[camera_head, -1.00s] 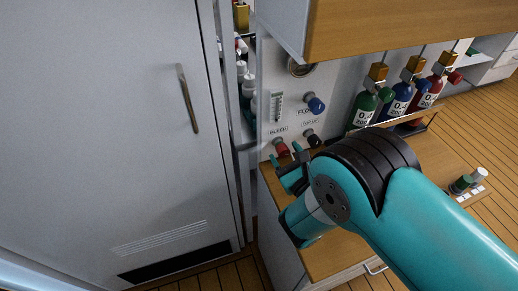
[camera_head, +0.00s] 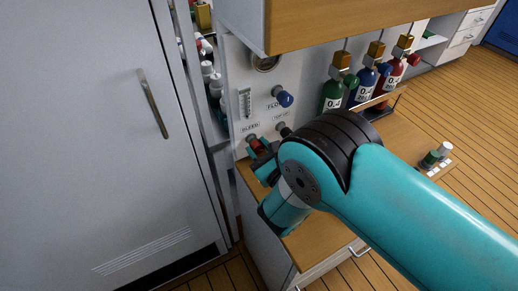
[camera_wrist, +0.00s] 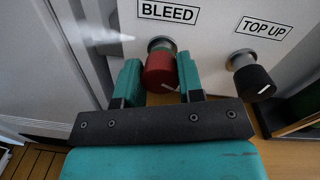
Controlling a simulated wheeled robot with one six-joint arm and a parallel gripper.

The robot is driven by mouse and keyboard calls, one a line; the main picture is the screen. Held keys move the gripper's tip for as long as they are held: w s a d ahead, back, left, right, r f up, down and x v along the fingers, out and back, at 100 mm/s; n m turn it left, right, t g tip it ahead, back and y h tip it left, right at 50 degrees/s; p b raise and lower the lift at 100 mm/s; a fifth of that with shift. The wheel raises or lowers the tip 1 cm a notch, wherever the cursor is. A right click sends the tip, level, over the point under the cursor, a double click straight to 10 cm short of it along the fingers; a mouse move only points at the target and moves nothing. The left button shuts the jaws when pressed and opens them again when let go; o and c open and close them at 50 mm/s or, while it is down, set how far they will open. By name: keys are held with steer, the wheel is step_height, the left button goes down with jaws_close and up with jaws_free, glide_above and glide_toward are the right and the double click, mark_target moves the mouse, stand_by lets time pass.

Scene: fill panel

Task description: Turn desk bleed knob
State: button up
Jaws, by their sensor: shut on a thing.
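The bleed knob (camera_wrist: 160,72) is red on a grey collar, below the BLEED label (camera_wrist: 168,11) on the white panel (camera_wrist: 210,40). My gripper (camera_wrist: 160,82) is shut on it, one teal finger on each side. A short white mark shows on the knob's lower face. In the head view the red knob (camera_head: 256,145) shows at the panel's lower left, with my gripper (camera_head: 261,151) around it. A white, mist-like streak shows left of the knob's collar in the wrist view.
The black TOP UP knob (camera_wrist: 254,81) is close on the right. A blue FLOW knob (camera_head: 284,98) is above. Several gas bottles (camera_head: 332,95) stand right of the panel. A grey door (camera_head: 80,130) is at left, and a wooden desk top (camera_head: 320,248) lies below.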

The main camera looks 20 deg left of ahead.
steer(key=m+b, duration=0.1)
steer(key=b, duration=0.1)
steer(key=m+b, duration=0.1)
steer(key=m, duration=0.1)
steer(key=shift+f+b, duration=0.3)
steer(key=shift+b, duration=0.1)
steer(key=m+b, duration=0.3)
steer(key=shift+t, duration=0.3)
steer(key=m+b, duration=0.5)
steer(key=m, duration=0.1)
steer(key=shift+r+m+b, duration=0.1)
steer(key=shift+m+b, duration=0.2)
steer(key=shift+m, duration=0.1)
steer(key=m+b, duration=0.5)
steer(key=m, duration=0.2)
steer(key=shift+m+t, duration=0.3)
steer(key=shift+t, duration=0.1)
steer(key=m+b, duration=0.3)
steer(key=m, duration=0.1)
steer(key=shift+h, duration=0.3)
steer(key=shift+m+b, duration=1)
steer(key=shift+m, duration=0.4)
